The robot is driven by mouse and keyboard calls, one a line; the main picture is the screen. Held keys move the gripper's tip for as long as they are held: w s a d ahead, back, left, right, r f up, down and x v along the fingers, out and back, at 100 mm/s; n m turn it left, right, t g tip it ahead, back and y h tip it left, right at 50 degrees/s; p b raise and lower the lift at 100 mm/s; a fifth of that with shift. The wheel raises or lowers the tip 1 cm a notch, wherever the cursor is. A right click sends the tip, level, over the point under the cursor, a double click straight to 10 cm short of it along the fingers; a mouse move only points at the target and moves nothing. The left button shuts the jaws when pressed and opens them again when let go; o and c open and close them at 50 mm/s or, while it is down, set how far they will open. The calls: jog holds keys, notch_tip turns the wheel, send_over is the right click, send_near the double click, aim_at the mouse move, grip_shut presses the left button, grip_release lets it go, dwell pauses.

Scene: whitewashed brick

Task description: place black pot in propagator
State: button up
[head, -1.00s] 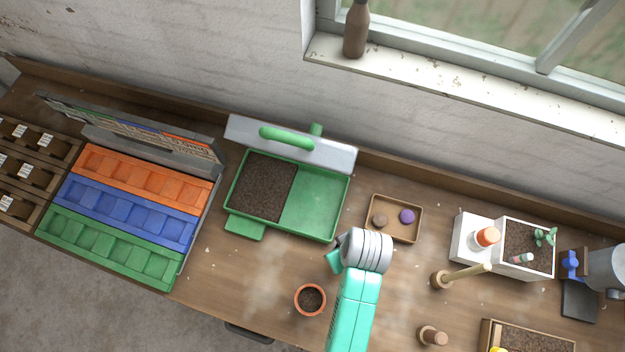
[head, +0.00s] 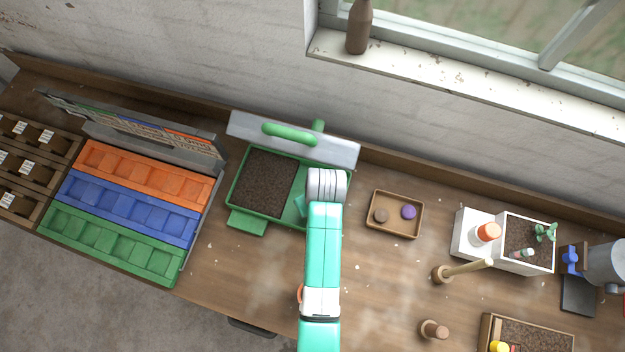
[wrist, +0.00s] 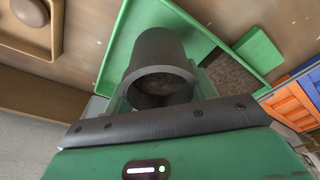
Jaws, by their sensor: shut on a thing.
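The black pot (wrist: 158,52) is held in my gripper (wrist: 160,92) in the wrist view, its open mouth towards the camera and dark inside. The propagator is a green tray (head: 290,208) in the head view, with dark soil (head: 264,183) in its left half and a bare green right half. Its grey lid (head: 345,152) with a green handle stands open behind it. My arm's end is over the tray's right half and hides the gripper and pot in the head view. The wrist view shows the green tray (wrist: 118,45) around and beyond the pot. I cannot tell whether the pot touches its floor.
A terracotta pot (head: 300,293) is mostly hidden by my arm. Orange, blue and green trays (head: 135,205) stand left. A white planter box (head: 528,265) is at right.

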jog(key=shift+w+a, duration=0.4)
jog(key=shift+w, duration=0.25)
jog(key=shift+w+a+f, duration=0.1)
jog(key=shift+w+f, duration=0.05)
jog(key=shift+f, duration=1.7)
jog(key=shift+f, duration=0.15)
jog(key=o, duration=1.1)
jog(key=shift+c, duration=0.2)
jog(key=r, duration=0.4)
jog(key=s+r, duration=0.1)
jog(key=r, duration=0.3)
jog(key=r+p, duration=0.1)
jog(key=r, duration=0.3)
jog(key=shift+s+d+r, duration=0.1)
jog(key=shift+s+d, duration=0.2)
jog(key=shift+d, duration=0.1)
